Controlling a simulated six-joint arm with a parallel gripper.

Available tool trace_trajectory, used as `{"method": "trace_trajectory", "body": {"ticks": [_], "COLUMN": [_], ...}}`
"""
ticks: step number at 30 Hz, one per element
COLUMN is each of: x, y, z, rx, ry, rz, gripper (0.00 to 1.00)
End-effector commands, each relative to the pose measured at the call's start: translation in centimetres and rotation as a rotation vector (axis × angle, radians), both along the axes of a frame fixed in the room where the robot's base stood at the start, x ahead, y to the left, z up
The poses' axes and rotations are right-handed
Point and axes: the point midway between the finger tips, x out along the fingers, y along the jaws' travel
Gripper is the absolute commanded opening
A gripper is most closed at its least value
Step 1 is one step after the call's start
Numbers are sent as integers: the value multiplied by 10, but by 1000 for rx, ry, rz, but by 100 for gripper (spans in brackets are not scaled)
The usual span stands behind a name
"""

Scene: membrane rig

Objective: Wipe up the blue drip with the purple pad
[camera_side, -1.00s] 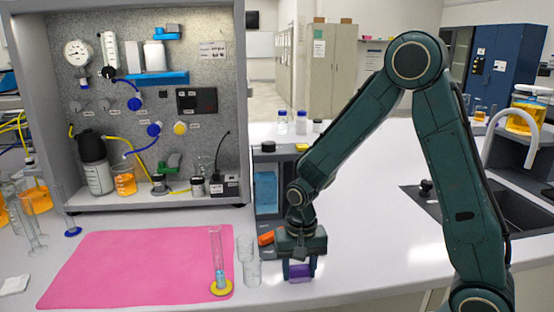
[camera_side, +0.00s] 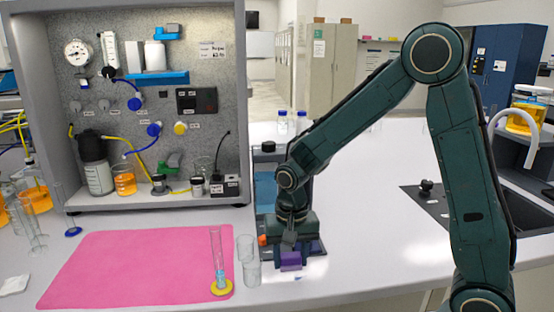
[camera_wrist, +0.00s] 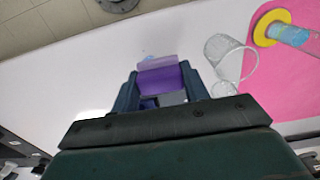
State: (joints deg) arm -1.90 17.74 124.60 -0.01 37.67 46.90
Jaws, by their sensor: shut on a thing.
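My gripper (camera_side: 290,250) is shut on the purple pad (camera_side: 291,261), low over the white bench, right of the empty beakers. In the wrist view the purple pad (camera_wrist: 160,78) sits between my two dark fingers. I cannot tell whether the pad touches the bench. In the side view only a tiny mark shows in front of the pad, too small to be sure of.
Clear beakers (camera_side: 247,262) stand close to the left of my gripper. A cylinder with blue liquid (camera_side: 219,262) on a yellow base stands on the pink mat (camera_side: 130,265). A dark-framed unit (camera_side: 265,190) is behind my gripper.

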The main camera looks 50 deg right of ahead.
Motion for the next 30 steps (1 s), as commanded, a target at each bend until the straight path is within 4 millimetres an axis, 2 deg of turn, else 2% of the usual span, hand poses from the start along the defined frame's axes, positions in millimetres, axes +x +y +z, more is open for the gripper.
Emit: {"method": "trace_trajectory", "body": {"ticks": [13,30], "x": [0,0], "y": [0,0], "z": [39,43], "rx": [0,0], "ry": [-3,0], "rz": [0,0], "gripper": [24,24]}}
